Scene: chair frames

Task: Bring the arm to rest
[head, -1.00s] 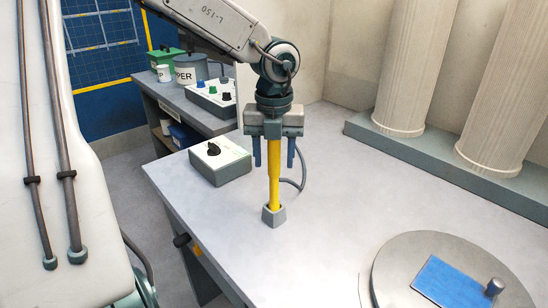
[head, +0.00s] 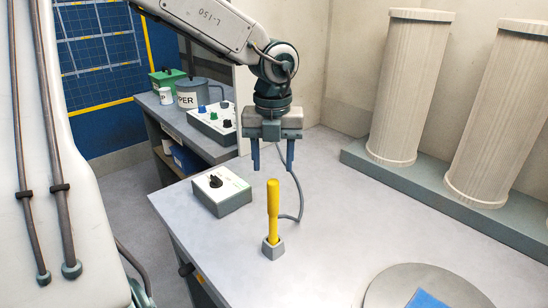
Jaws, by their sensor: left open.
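My left gripper (head: 272,166) hangs pointing down over the table (head: 340,220), its two blue fingers apart and empty. Just below it, a yellow-handled tool (head: 273,212) stands upright in a small grey holder (head: 273,249). The top of the handle is a little below the fingertips and looks clear of them. My left arm (head: 215,25) comes in from the upper left. My right gripper is not in view.
A grey box with a black knob (head: 221,191) and a cable sits left of the tool. Two white ribbed columns (head: 405,90) stand on a ledge at the back right. A round grey plate (head: 385,288) with a blue piece (head: 428,301) lies at the front right.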

